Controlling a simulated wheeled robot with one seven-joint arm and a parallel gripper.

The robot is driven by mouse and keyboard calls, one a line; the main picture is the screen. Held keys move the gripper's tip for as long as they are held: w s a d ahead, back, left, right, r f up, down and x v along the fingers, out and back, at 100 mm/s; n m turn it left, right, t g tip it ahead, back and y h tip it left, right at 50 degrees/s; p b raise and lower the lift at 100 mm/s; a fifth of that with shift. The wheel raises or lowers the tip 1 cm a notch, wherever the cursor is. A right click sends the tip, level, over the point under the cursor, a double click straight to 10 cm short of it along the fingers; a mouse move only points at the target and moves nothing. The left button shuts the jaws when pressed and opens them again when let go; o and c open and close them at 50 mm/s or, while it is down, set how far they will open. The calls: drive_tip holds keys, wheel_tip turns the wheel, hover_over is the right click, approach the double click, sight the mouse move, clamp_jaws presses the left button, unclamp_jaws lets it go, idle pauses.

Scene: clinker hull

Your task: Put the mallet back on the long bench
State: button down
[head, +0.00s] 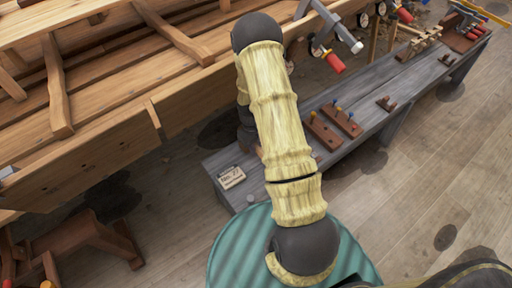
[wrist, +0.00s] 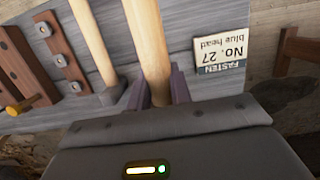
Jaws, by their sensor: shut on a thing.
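The long bench (head: 365,118) is grey wood and runs from the lower middle to the upper right of the head view. Its top also shows in the wrist view (wrist: 203,88). In the wrist view my gripper (wrist: 158,90) is shut on a pale round wooden handle, taken as the mallet (wrist: 149,45). The mallet's head is out of view. I cannot tell whether it touches the bench.
A card (wrist: 220,50) reading "FASTEN No. 27 blue head" lies on the bench's near end; it also shows in the head view (head: 231,177). Brown racks with coloured pegs (head: 335,125) stand mid-bench. A wooden hull (head: 110,130) fills the left. Open floor lies right.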

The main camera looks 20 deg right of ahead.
drive_tip(key=shift+f, duration=0.1)
wheel_tip(320, 180, down, 8)
drive_tip(key=b, duration=0.6)
drive_tip(key=shift+f+b, duration=0.4)
drive_tip(key=shift+b, duration=0.1)
idle(0.3)
drive_tip(key=c, duration=1.2)
unclamp_jaws()
drive_tip(key=shift+r, duration=0.1)
wheel_tip(320, 180, up, 8)
drive_tip(key=p, duration=0.6)
